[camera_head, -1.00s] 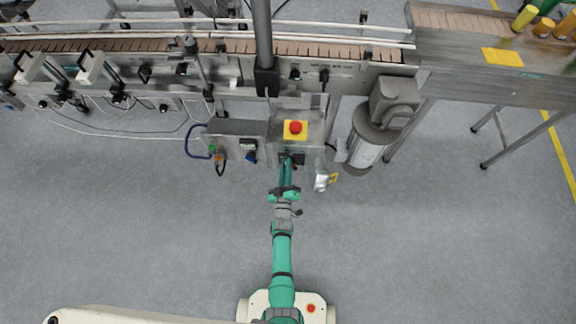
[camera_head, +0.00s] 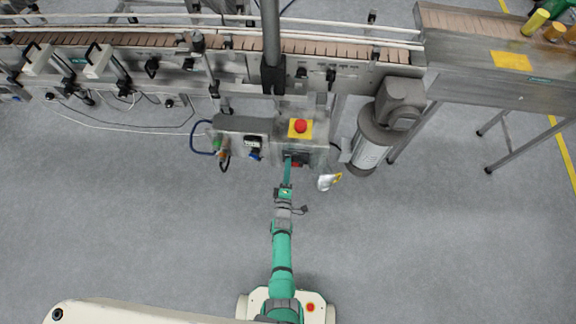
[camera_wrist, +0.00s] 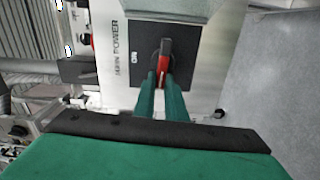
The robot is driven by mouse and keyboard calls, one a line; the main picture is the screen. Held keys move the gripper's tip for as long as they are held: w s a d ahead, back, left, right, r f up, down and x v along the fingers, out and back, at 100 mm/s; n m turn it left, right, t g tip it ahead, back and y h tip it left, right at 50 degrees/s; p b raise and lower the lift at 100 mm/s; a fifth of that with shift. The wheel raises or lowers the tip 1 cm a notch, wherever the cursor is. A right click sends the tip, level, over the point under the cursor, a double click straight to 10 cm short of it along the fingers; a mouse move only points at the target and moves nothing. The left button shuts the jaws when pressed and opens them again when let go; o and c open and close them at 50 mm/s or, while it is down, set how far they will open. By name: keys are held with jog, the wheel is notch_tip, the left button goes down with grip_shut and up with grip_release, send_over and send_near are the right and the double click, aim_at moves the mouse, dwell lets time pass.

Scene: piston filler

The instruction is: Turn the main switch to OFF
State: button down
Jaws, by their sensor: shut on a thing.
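The main switch (camera_wrist: 165,62) is a red handle with a dark tip, on a black plate (camera_wrist: 146,42). In the wrist view the handle runs nearly up and down the picture. The letters "ON" show to its left, turned sideways, and "MAIN POWER" is on the grey panel beside the plate. My gripper (camera_wrist: 162,88) is shut on the red handle, with one green finger on each side of its near end. In the head view my gripper (camera_head: 288,163) reaches the switch's dark plate below the red emergency button; the switch is small there and partly hidden.
The red emergency button (camera_head: 301,126) on its yellow plate sits just above the switch. A grey motor (camera_head: 370,140) stands to the right, and a control box (camera_head: 240,128) with connectors to the left. The conveyor (camera_head: 220,42) runs behind. Floor in front is open.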

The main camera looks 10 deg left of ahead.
jog(key=shift+s+d+f+n, duration=0.3)
jog(key=shift+d+f, duration=0.15)
jog(key=shift+d, duration=0.1)
jog(key=c, duration=1.7)
grip_release()
jog(key=shift+o, duration=0.2)
jog(key=shift+w+a+r, duration=0.1)
jog(key=shift+a+r, duration=0.15)
jog(key=s, duration=1)
jog(key=shift+s, duration=0.4)
